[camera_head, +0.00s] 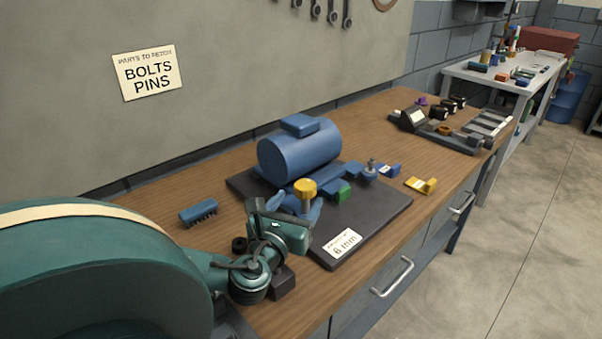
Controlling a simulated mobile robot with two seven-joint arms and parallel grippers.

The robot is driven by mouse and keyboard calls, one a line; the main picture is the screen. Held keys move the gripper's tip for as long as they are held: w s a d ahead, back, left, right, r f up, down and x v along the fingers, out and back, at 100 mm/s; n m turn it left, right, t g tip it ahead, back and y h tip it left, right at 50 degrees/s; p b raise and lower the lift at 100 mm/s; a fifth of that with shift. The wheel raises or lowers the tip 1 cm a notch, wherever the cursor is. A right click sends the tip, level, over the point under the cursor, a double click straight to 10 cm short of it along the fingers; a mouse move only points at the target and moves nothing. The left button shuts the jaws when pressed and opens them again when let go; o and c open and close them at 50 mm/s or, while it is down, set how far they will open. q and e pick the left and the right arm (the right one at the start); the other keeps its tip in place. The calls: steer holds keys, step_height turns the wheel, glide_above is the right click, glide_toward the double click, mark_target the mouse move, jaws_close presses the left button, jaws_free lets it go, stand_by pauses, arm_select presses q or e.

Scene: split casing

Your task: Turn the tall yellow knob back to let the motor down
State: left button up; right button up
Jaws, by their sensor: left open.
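The tall yellow knob (305,187) has a round cap on a narrower stem and stands at the near side of a dark base plate (372,222). The blue motor (300,153), a cylinder with a box on top, lies just behind it over the plate. My left gripper (294,206) is open at the near side of the knob, below its cap. Pale blue pieces show on both sides of the stem. I cannot tell whether anything touches the knob. The motor's underside is partly hidden. My right gripper is not in view.
A yellow bracket (421,186) lies beyond the plate. A blue toothed part (198,213) lies at left. A dark fixture (458,138) stands at the far end. The wooden bench (225,178) is partly clear.

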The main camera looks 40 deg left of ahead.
mark_target(308, 184)
arm_select(q)
steer(key=shift+w+a, duration=0.15)
steer(key=shift+w, duration=0.1)
steer(key=x, duration=0.6)
steer(key=shift+w+a, duration=0.15)
steer(key=shift+w, duration=0.25)
steer(key=shift+c, duration=0.4)
steer(key=shift+p, duration=0.3)
steer(key=c, duration=0.9)
